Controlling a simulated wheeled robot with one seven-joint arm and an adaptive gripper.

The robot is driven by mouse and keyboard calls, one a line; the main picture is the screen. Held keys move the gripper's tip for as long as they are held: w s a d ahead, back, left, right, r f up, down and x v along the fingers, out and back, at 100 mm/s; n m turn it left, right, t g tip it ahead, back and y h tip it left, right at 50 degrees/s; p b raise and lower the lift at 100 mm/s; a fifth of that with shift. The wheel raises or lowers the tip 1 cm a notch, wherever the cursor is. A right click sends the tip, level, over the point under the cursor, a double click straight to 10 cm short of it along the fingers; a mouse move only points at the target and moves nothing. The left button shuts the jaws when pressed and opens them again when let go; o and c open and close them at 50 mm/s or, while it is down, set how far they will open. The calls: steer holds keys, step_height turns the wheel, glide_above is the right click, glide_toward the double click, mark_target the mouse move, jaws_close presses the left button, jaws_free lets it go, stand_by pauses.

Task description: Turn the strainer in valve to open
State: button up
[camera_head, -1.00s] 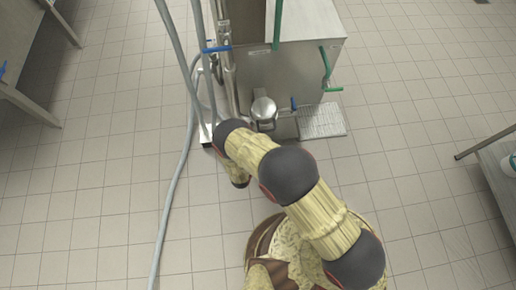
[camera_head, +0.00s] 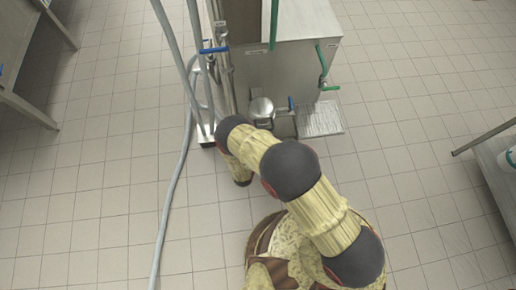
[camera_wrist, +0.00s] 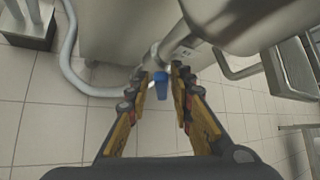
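A blue valve handle (camera_wrist: 162,86) on a steel pipe (camera_wrist: 178,38) shows in the wrist view. It lies between the fingertips of my gripper (camera_wrist: 161,72), which is open, with a finger on each side. I cannot tell whether either finger touches it. In the head view my gripper is hidden by my arm. That view shows a blue handle (camera_head: 291,103) low at the front of the steel machine and another blue handle (camera_head: 214,50) on the upright pipes. I cannot tell for certain which valve my fingers are at.
The steel machine (camera_head: 288,75) stands ahead, with green handles (camera_head: 322,67) and a floor grate (camera_head: 320,118). A grey hose (camera_head: 172,195) runs along the floor at left. Tables (camera_head: 25,65) stand left and right (camera_head: 499,165).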

steer(key=shift+o, duration=0.6)
steer(key=shift+r, duration=0.15)
steer(key=v, duration=1.1)
steer(key=shift+s+r, duration=0.25)
steer(key=shift+s, duration=0.05)
